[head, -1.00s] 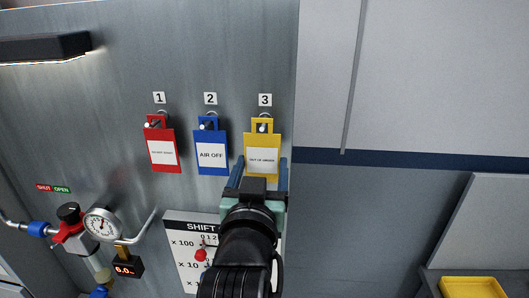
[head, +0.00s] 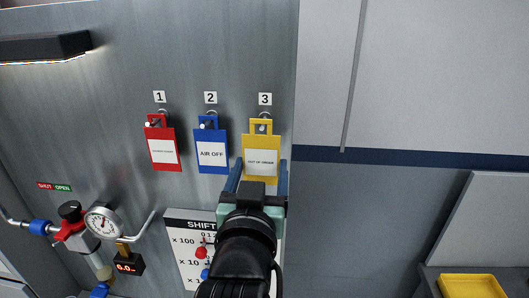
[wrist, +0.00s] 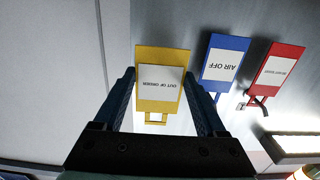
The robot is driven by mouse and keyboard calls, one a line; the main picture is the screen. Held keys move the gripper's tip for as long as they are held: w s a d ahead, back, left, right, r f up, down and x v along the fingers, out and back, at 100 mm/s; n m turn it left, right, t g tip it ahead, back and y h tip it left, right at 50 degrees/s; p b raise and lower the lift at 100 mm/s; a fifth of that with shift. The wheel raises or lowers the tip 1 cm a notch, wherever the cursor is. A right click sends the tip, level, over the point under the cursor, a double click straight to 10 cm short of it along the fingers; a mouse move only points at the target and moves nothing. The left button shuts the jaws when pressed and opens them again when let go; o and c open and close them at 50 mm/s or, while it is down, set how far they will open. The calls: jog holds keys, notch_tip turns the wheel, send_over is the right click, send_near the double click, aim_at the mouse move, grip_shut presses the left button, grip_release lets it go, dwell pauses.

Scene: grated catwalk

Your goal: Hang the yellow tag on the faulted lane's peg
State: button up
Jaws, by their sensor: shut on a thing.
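The yellow tag (head: 247,155), with a white "OUT OF ORDER" label, is upright at the wall under number 3. Its slotted top is at the lane 3 peg (head: 262,128), whose tip shows in the slot. I cannot tell if the peg passes fully through. My gripper (head: 259,170) is shut on the yellow tag, with a blue finger along each side edge. In the wrist view the tag (wrist: 145,101) appears upside down between the fingers (wrist: 160,95). A red tag (head: 161,138) hangs under 1 and a blue "AIR OFF" tag (head: 211,140) under 2.
Below left are a pressure gauge (head: 104,223), a red-bodied valve and a small display (head: 127,265) reading about 6.0. A "SHIFT" board (head: 185,232) is partly hidden by my arm. A yellow tray (head: 470,287) stands lower right. The wall to the right is bare.

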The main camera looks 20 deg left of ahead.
jog(key=shift+v, duration=1.75)
jog(key=shift+s, duration=0.15)
